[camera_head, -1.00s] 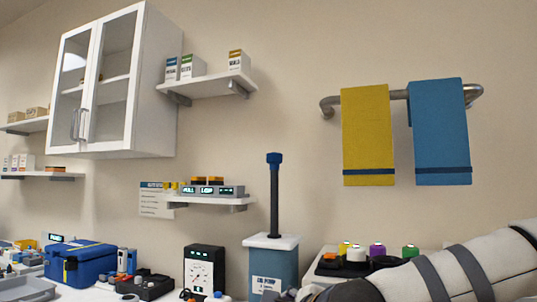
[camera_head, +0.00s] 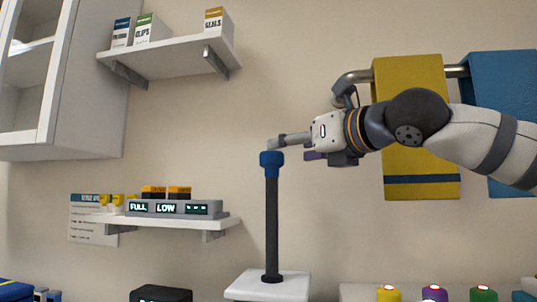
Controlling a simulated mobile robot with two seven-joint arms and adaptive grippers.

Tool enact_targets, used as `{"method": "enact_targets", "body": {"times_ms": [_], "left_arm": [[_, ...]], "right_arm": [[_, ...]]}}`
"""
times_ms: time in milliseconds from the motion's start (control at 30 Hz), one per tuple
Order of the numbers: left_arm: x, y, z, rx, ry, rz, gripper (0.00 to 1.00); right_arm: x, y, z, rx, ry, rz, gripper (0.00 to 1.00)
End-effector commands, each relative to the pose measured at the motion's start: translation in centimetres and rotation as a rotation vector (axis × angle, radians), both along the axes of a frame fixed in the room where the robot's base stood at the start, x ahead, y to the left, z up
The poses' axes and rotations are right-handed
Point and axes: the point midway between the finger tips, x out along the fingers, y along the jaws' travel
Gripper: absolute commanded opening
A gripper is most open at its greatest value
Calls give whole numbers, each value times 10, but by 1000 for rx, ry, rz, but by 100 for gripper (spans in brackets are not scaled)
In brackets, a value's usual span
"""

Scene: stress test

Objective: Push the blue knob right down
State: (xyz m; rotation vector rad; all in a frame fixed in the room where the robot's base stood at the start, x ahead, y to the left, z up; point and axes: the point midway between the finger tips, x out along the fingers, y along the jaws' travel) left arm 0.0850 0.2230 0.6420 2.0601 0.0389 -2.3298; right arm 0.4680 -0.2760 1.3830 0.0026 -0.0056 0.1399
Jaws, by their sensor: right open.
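The blue knob (camera_head: 271,163) caps a tall dark rod (camera_head: 272,225) that stands upright from the white lid (camera_head: 267,286) of the pump box. Most of the rod shows above the lid. My right gripper (camera_head: 290,147) comes in from the right, its fingers pointing left. It is open and holds nothing. One fingertip appears just above the knob's top; I cannot tell whether it touches. The other finger is to the knob's right. The pump box's body is cut off below the picture. My left gripper is not in view.
A wall shelf (camera_head: 216,221) with lit FULL and LOW displays (camera_head: 168,208) is left of the rod. Yellow (camera_head: 408,150) and blue towels (camera_head: 500,105) hang behind my right arm. Yellow, purple and green-topped items line the bottom right. The wall around the rod is clear.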

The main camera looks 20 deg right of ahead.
Motion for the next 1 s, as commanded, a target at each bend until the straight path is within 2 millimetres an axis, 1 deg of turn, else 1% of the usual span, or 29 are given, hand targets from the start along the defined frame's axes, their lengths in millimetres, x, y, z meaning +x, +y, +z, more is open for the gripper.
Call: {"method": "enact_targets", "body": {"times_ms": [33,100,200,233,300,400,667,700,767,800,867,900,933,1000], "left_arm": [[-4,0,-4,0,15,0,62],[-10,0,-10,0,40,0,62],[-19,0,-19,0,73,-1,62],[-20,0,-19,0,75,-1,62],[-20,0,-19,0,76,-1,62],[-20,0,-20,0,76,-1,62],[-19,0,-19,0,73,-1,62],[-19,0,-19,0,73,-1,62],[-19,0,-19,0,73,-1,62],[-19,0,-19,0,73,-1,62],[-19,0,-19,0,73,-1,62],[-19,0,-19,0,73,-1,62],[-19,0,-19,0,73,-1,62],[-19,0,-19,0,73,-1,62]], "right_arm": [[17,2,-4,-4,8,-3,62],[37,4,-8,-3,13,-3,62],[60,7,-11,-3,16,-3,62],[64,8,-10,-2,14,-3,62],[71,9,-7,-3,11,-3,62],[76,11,-3,-3,4,-1,62],[76,11,0,-2,1,-1,62],[76,11,0,-2,1,-1,53],[76,11,-1,-2,1,-1,39],[76,11,-1,-2,1,-1,30],[76,11,-1,-2,1,-1,17],[76,11,-1,-2,1,-1,8],[76,11,-1,-2,1,-1,1],[76,11,-1,-2,1,-1,0]]}}
